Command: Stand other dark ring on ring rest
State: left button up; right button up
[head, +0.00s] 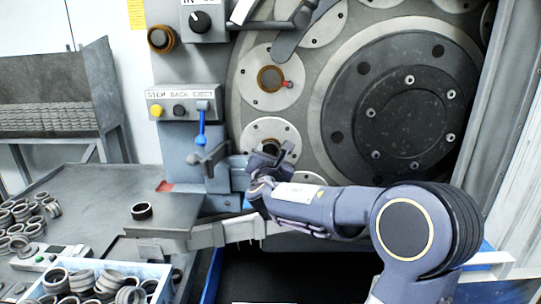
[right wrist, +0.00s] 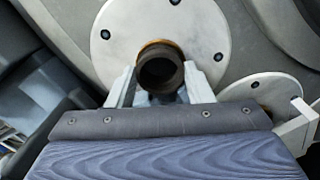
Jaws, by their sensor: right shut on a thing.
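My right gripper (head: 272,152) reaches to a pale round disc (head: 262,128) low on the machine's face. In the right wrist view its two fingers (right wrist: 158,88) are shut on a dark ring (right wrist: 160,72), one on each side. The ring sits in front of the disc's brown-rimmed centre, and I cannot tell whether it touches it. In the head view the gripper mostly hides this ring. Another dark ring (head: 141,211) lies on the grey table (head: 95,200). I cannot tell for sure which part is the ring rest. My left gripper is not in view.
A brown-rimmed part (head: 271,79) shows on the disc above. A control box (head: 186,104) with a blue lever (head: 201,128) is left of my gripper. Several grey rings (head: 18,225) lie at the table's left, and a white bin (head: 155,270) holds more. The table's middle is mostly clear.

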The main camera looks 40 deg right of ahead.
jog(key=shift+a+f+b, duration=0.15)
jog(key=shift+f+b, duration=0.25)
jog(key=shift+f, duration=0.3)
dwell(0.7)
dwell(0.5)
jog(key=o, duration=0.7)
jog(key=shift+w+r, duration=0.1)
jog(key=shift+w, duration=0.05)
jog(key=shift+r, duration=0.2)
jog(key=shift+o, duration=0.4)
jog(key=o, duration=0.8)
